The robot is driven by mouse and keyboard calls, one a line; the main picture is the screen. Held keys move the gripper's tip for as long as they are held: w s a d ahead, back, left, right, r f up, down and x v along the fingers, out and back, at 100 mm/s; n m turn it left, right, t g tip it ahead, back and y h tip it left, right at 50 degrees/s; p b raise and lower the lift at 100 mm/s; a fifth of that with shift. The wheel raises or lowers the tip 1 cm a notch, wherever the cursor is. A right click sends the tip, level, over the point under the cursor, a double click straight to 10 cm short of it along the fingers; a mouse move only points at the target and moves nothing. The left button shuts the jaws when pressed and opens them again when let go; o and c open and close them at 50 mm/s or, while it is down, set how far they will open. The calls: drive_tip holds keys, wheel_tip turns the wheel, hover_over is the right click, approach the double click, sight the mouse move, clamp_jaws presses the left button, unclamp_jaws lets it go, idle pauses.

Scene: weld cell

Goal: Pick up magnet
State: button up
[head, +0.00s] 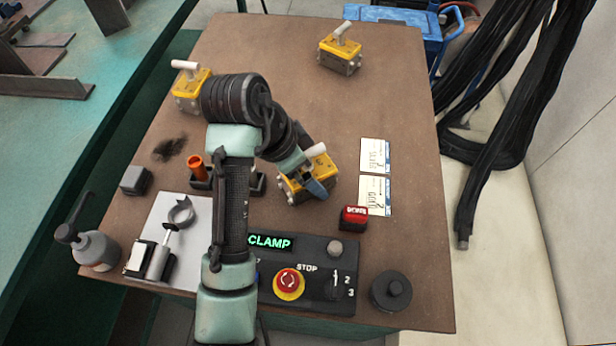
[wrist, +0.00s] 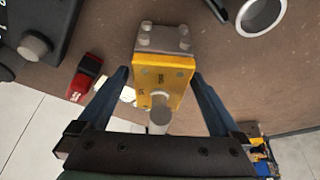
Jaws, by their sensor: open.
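Three yellow magnets with light lever handles are on the brown table in the head view. One magnet (head: 340,56) is at the back, one (head: 188,92) is at the back left behind my arm, and one (head: 306,182) is at my gripper (head: 307,187). In the wrist view, my gripper (wrist: 161,73) is open, with a blue finger on each side of that nearest magnet (wrist: 161,82). Gaps show between the magnet and both fingers. The magnet's handle points towards the palm. In the head view my gripper partly hides this magnet.
A red block (head: 353,217) and white cards (head: 375,190) lie right of the magnet. A control panel (head: 320,262) with a red stop button is in front. An orange cylinder (head: 195,167) stands left of my arm. The table's right rear is clear.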

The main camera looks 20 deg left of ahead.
drive_tip(key=shift+w+d+f, duration=0.1)
drive_tip(key=shift+f, duration=0.2)
clamp_jaws()
drive_tip(key=shift+w+r, duration=0.1)
drive_tip(key=shift+r, duration=0.05)
idle(0.3)
